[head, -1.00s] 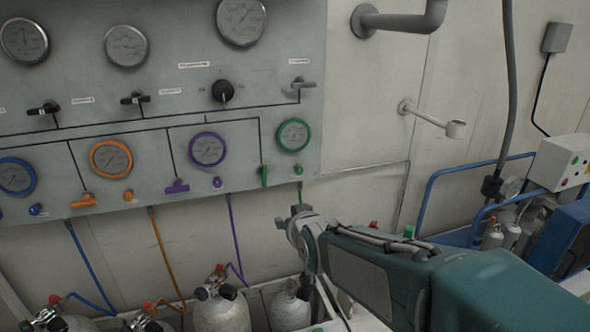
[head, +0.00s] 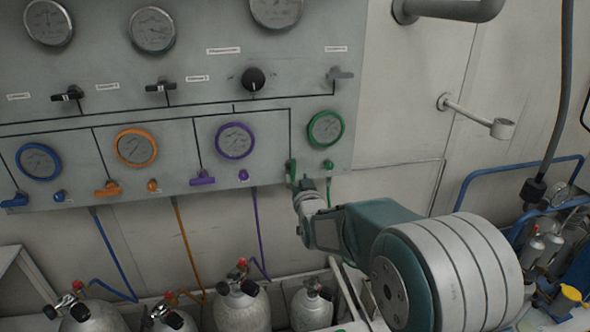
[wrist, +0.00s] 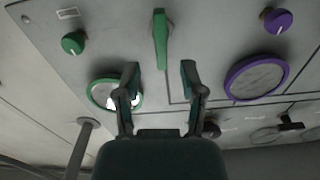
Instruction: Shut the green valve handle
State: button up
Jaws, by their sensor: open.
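The green valve handle (head: 291,171) is a slim lever at the lower right of the grey panel, below the green-rimmed gauge (head: 325,129). It stands vertical in the head view. In the wrist view the green handle (wrist: 160,38) shows at the top centre, lined up with the gap between my fingers. My gripper (wrist: 160,72) is open, with one finger on each side of that gap. The handle appears just beyond the fingertips; contact cannot be told. In the head view my gripper (head: 306,186) is close below and right of the handle, its fingers small and partly hidden.
A small green knob (head: 328,165) sits right of the handle; it also shows in the wrist view (wrist: 73,43). A purple handle (head: 202,178) and purple knob (head: 243,175) are to the left. Grey cylinders (head: 243,308) stand below. A bracket (head: 480,116) juts from the right wall.

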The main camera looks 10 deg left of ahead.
aim_at(294, 171)
jog(key=shift+x, duration=2.8)
grip_shut()
